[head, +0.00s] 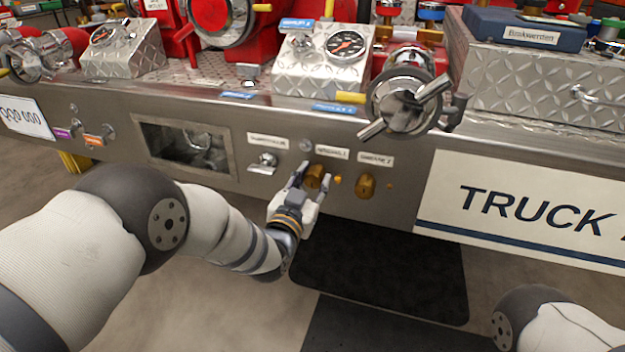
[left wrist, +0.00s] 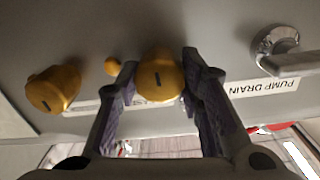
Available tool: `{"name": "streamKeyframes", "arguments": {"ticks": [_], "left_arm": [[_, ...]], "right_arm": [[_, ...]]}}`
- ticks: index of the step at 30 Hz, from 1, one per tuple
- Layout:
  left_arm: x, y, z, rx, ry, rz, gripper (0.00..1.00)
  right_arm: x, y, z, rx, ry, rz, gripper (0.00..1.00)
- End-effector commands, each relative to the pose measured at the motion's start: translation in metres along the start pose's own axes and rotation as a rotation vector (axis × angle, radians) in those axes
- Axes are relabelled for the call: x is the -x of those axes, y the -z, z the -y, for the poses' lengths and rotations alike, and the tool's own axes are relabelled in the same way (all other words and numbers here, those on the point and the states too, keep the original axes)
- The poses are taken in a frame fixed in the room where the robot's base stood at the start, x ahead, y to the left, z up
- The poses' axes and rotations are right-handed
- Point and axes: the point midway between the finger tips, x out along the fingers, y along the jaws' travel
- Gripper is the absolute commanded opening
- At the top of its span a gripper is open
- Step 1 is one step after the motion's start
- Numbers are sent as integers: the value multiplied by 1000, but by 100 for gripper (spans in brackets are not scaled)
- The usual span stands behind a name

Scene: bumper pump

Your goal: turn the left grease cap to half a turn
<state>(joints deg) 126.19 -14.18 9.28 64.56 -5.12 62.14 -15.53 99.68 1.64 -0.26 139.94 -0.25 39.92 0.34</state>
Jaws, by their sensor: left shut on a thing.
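The left grease cap (head: 316,176) is a brass-coloured knob on the steel front panel, under a small white label. My left gripper (head: 303,182) is shut on it, one finger on each side. My right gripper is out of view.
A chrome drain handle (head: 264,163) is left of the gripper. A large chrome valve with handles (head: 404,102) juts out above right. A TRUCK sign (head: 530,208) covers the right panel. A black mat (head: 385,265) lies on the floor below.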

Motion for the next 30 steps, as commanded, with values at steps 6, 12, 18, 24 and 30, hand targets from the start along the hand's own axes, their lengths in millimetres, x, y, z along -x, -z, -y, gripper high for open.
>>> {"name": "streamKeyframes", "arguments": {"ticks": [6,12,18,24,30], "left_arm": [[0,2,1,0,2,-4,43],[0,1,0,1,1,-2,55],[3,0,0,1,0,0,55],[43,0,0,1,-1,4,55],[94,0,1,1,1,2,55]], "right_arm": [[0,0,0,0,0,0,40],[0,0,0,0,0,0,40],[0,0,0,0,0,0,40],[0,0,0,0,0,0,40],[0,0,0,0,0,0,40]]}}
